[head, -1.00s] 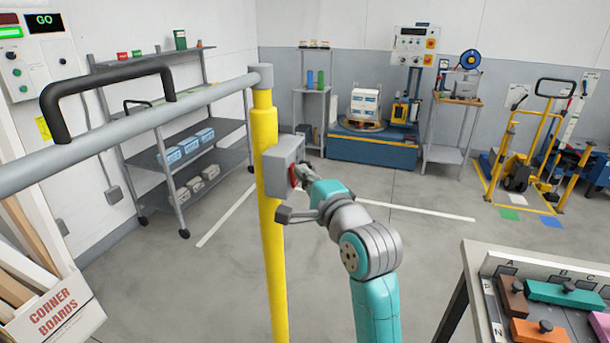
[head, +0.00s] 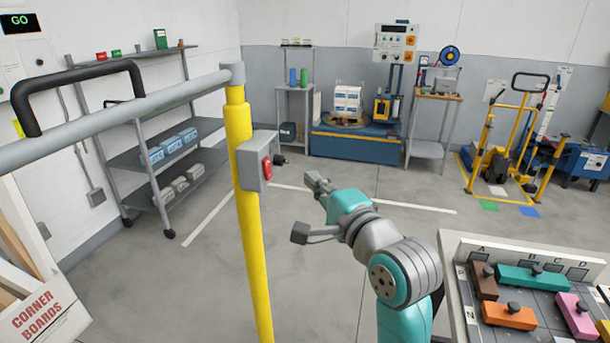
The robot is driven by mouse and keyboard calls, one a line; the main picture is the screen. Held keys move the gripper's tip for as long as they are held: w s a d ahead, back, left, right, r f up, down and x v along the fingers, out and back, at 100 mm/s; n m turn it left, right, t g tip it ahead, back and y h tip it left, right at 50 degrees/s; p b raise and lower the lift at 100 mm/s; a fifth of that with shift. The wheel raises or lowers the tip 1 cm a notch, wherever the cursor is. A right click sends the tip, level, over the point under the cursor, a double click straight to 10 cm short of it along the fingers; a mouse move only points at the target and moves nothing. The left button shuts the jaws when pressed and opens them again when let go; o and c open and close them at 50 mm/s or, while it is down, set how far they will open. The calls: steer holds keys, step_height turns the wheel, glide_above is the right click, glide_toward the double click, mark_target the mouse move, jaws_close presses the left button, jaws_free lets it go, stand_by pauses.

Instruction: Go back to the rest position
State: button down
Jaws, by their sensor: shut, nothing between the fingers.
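My gripper (head: 318,182) is shut and empty at the end of my teal and grey arm, in the middle of the head view. It is held in the air to the right of the yellow post (head: 250,215). A grey box (head: 249,162) with a red button or switch (head: 266,167) is fixed on the post. There is a clear gap between my gripper and the box. No object is in or touching the gripper.
A grey rail (head: 130,111) with a black handle (head: 80,75) runs left from the post. A table (head: 458,250) with coloured knobbed blocks (head: 532,277) stands close at the right. A corner boards box (head: 40,318) is at lower left. The floor beyond is open.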

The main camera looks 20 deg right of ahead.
steer(key=shift+s, duration=0.65)
steer(key=s+f+n+g+h, duration=0.1)
steer(key=s+f+n, duration=0.1)
steer(key=s+f, duration=0.5)
steer(key=s+f+n+h, duration=0.1)
steer(key=s+f+n, duration=0.15)
steer(key=f, duration=0.85)
steer(key=s+f+n+g+h, duration=0.1)
steer(key=s+f+n, duration=0.1)
steer(key=s+f, duration=0.55)
steer(key=s+f+n, duration=0.2)
steer(key=s+n, duration=0.1)
steer(key=s, duration=0.6)
steer(key=s+f+n+g, duration=0.1)
steer(key=s+f+n, duration=0.2)
steer(key=s, duration=0.6)
steer(key=s+a+f+n, duration=0.1)
steer(key=s+f+n, duration=0.2)
steer(key=s, duration=0.6)
steer(key=shift+n+g, duration=0.4)
steer(key=shift+n, duration=0.35)
steer(key=c, duration=1.9)
jaws_free()
steer(key=shift+a, duration=0.1)
